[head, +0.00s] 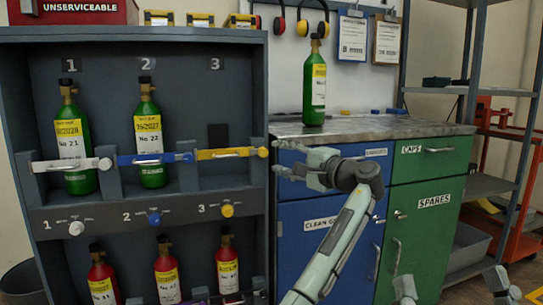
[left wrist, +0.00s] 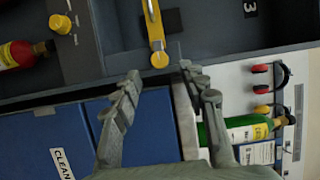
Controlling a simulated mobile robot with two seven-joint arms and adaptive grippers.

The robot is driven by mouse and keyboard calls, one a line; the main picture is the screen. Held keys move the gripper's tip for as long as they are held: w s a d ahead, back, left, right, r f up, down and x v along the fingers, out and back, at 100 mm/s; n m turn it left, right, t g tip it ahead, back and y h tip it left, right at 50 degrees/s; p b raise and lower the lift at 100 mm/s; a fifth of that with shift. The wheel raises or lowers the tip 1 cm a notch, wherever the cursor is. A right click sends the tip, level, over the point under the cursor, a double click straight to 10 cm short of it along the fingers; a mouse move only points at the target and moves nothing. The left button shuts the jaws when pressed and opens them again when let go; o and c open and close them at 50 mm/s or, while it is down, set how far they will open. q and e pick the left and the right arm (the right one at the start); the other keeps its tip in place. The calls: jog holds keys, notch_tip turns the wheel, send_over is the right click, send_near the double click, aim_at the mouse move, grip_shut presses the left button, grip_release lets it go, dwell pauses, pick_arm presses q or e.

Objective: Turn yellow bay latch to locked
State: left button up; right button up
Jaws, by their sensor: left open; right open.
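The yellow bar (head: 232,153) runs across the front of bay 3 and ends in a yellow knob at its right. Bay 3 has no cylinder. A yellow rotary knob (head: 227,211) sits on the panel below, beside the number 3; its small lettering is unreadable. In the left wrist view the bar (left wrist: 155,28) lies ahead of the fingertips and the rotary knob (left wrist: 62,23) is at upper left. My left gripper (head: 287,163) is open and empty, right of the bar's end, touching neither. My right gripper (head: 452,287) shows only fingertips at the bottom edge, open.
Green cylinders stand in bay 1 (head: 71,140) and bay 2 (head: 149,130). Red cylinders (head: 166,272) stand below. A blue and green cabinet (head: 430,220) is behind my left arm, with a green cylinder (head: 314,85) on its top.

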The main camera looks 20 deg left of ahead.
pick_arm(q)
jog(key=v, duration=0.7)
jog(key=shift+d, duration=0.1)
